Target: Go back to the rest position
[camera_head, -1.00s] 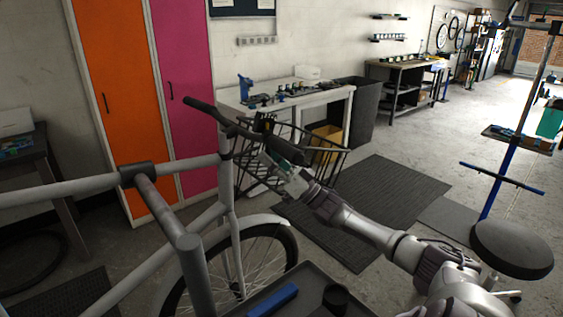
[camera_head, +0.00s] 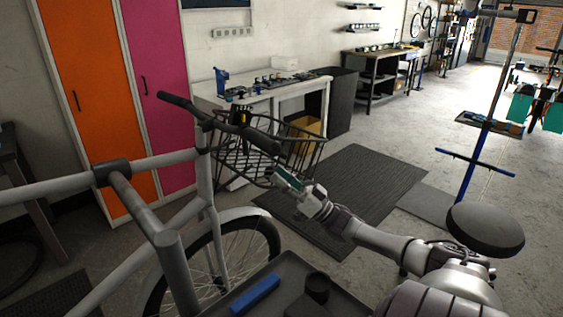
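My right gripper (camera_head: 287,185) is at the end of the arm that comes in from the lower right. It is just right of and below the black wire basket (camera_head: 262,158) at the front of the cargo bike (camera_head: 205,190). It appears apart from the handlebar (camera_head: 218,122). The fingers are small and dark in the picture, so I cannot tell whether they are open or shut. My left gripper is not in view.
A dark tray (camera_head: 285,268) in front holds a blue block (camera_head: 255,294) and a black cup (camera_head: 317,287). A round stool seat (camera_head: 485,229) and a blue repair stand (camera_head: 474,165) are at the right. A dark mat (camera_head: 350,185) lies on open floor.

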